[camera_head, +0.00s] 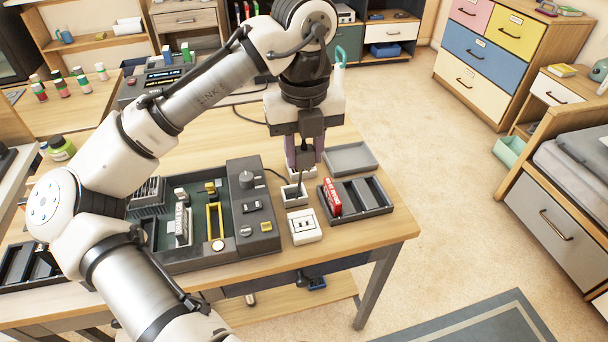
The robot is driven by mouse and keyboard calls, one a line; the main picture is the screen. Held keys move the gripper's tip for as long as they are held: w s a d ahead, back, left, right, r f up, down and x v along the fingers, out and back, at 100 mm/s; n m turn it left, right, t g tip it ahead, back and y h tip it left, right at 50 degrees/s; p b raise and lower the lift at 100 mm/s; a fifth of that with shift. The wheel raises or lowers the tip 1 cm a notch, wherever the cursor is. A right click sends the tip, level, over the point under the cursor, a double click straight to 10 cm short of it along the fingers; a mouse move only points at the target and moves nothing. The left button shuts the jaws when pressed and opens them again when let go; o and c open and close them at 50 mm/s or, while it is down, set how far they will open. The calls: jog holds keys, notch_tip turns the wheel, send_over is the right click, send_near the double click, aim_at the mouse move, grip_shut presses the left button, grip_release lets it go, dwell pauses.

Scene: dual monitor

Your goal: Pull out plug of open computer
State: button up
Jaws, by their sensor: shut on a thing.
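The open computer (255,240) lies on the wooden table as a dark grey case with a green board and parts showing inside. My gripper (304,164) points down just behind and right of it, shut on the dark plug (298,180). The plug is small and partly hidden by the fingers. It is over a white socket block (294,195); I cannot tell whether it is seated or lifted clear. A dark cord runs from the computer's back toward this spot.
A white outlet block (304,227) sits in front. A dark tray (356,196) with a red item (332,197) and an empty grey tray (350,158) are to the right. The table (395,222) ends just beyond them. My arm crosses above the computer.

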aim_at(304, 148)
notch_tip(304, 148, up, 4)
jog(key=shift+f+p, duration=0.25)
jog(key=shift+p, duration=0.1)
jog(key=shift+r+p, duration=2)
jog(key=shift+p, duration=0.7)
jog(key=shift+r, duration=0.1)
